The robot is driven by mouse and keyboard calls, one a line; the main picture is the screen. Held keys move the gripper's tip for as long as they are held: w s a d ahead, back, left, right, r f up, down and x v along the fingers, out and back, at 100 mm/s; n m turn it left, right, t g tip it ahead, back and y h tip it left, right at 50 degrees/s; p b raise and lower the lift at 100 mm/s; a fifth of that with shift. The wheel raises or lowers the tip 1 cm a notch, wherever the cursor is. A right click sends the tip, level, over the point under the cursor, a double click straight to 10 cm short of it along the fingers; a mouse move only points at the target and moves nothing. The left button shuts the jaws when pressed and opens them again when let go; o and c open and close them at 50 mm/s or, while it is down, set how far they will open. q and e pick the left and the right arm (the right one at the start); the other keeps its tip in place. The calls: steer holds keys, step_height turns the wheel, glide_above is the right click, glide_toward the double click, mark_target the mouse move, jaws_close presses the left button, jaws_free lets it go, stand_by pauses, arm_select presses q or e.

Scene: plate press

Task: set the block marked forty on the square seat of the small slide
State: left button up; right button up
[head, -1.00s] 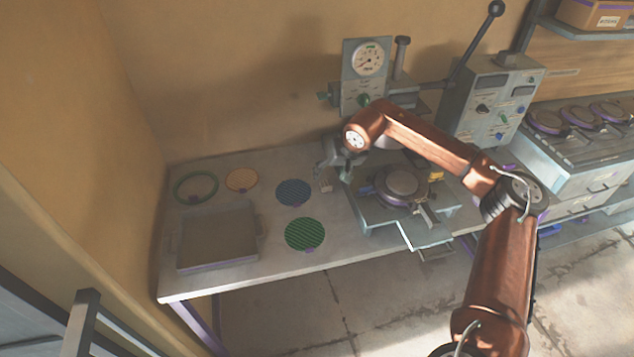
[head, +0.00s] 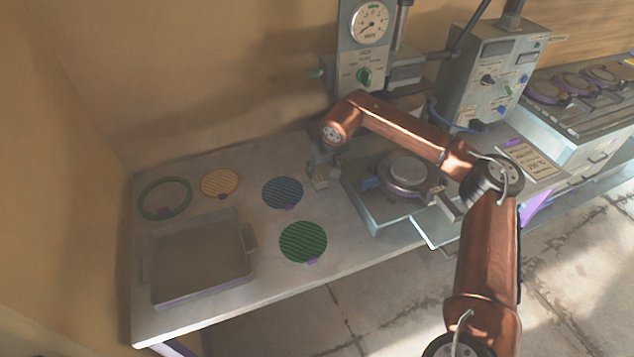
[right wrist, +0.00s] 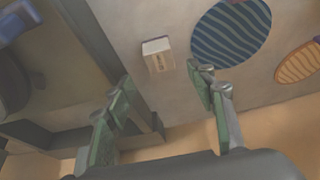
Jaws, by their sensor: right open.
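A small pale block (head: 320,183) stands on the bench just left of the press. In the right wrist view the block (right wrist: 158,56) shows a dark marking too small to read surely. My right gripper (head: 325,167) is above and close to the block. In the right wrist view its two green-padded fingers (right wrist: 163,86) are spread and empty, with the block just beyond the tips, apart from them. The press base (head: 378,207) carries a round dark plate (head: 408,170). I cannot clearly tell the small slide's square seat. My left gripper is out of view.
Blue (head: 283,192), green (head: 303,242) and orange (head: 220,183) striped discs and a green ring (head: 165,199) lie on the bench. A grey tray (head: 248,268) is at front left. The press column with gauge (head: 370,22) stands behind. A control box (head: 490,85) is at right.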

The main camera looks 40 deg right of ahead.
mark_target(319, 177)
steer(key=b+x, duration=0.2)
steer(key=x, duration=0.4)
steer(key=shift+w+r, duration=0.1)
steer(key=shift+w+f, duration=0.1)
steer(key=shift+f, duration=0.1)
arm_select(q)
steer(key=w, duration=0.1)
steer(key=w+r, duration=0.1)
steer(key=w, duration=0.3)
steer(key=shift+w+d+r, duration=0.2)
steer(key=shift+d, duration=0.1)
arm_select(e)
steer(key=shift+c, duration=0.7)
steer(key=shift+r, duration=0.1)
jaws_close()
steer(key=shift+r, duration=0.15)
